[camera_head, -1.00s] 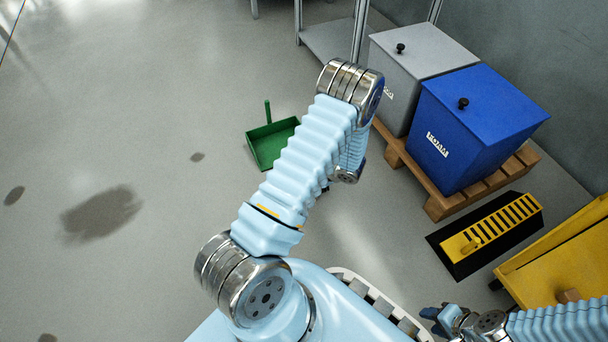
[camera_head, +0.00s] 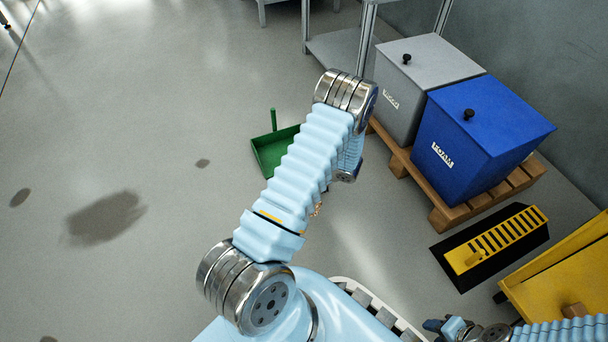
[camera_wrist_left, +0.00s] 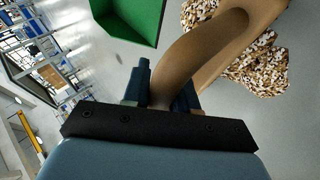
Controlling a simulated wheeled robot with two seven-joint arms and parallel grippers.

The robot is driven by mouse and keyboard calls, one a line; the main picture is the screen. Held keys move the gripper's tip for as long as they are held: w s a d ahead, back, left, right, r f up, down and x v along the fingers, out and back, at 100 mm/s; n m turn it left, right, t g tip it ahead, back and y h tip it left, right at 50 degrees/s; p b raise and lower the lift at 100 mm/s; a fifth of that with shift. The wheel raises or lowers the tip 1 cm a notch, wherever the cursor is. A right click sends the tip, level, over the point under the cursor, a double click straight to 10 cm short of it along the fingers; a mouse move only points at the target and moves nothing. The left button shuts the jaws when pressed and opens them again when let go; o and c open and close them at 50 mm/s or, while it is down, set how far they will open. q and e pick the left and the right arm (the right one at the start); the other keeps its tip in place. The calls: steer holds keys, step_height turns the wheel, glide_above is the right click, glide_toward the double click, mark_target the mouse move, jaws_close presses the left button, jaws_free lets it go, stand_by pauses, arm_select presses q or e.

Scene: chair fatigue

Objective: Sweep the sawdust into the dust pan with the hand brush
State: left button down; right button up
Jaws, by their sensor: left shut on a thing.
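The green dust pan (camera_head: 273,146) lies on the floor in the head view, partly behind my left arm, with its handle upright. In the left wrist view the dust pan (camera_wrist_left: 128,18) is at the top. My left gripper (camera_wrist_left: 162,84) is shut on the brown handle of the hand brush (camera_wrist_left: 195,48). The brush extends to the upper right, over the sawdust (camera_wrist_left: 262,68), a pile of light and brown chips. Bristle contact cannot be seen. My left arm hides this gripper in the head view. My right gripper (camera_head: 436,325) is at the bottom right; its opening is unclear.
Grey (camera_head: 425,70) and blue (camera_head: 475,130) lidded bins stand on a wooden pallet (camera_head: 440,215) at the right. A yellow slotted piece (camera_head: 497,238) lies on a black mat, beside a yellow structure (camera_head: 560,270). The floor left of the dust pan is open, with dark stains.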

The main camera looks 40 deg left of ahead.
arm_select(q)
steer(key=shift+w+a+r+n+y, duration=0.1)
steer(key=shift+w+a+y, duration=0.15)
steer(key=shift+a, duration=0.25)
steer(key=shift+w+a+r+n+y, duration=0.1)
steer(key=shift+w+a+y, duration=0.1)
steer(key=shift+a, duration=0.35)
steer(key=shift+w+a+r+n+y, duration=0.1)
steer(key=shift+w+a+y, duration=0.15)
steer(key=shift+a, duration=0.25)
steer(key=shift+a, duration=0.1)
steer(key=shift+w+a+f, duration=0.1)
steer(key=shift+w+a, duration=0.25)
steer(key=shift+a, duration=0.5)
steer(key=shift+w+a+f, duration=0.1)
steer(key=shift+w+a, duration=0.3)
steer(key=shift+a, duration=0.4)
steer(key=shift+w+a+f, duration=0.1)
steer(key=shift+w+a, duration=0.25)
steer(key=shift+a, duration=0.5)
step_height(320, 180, up, 7)
steer(key=p, duration=0.4)
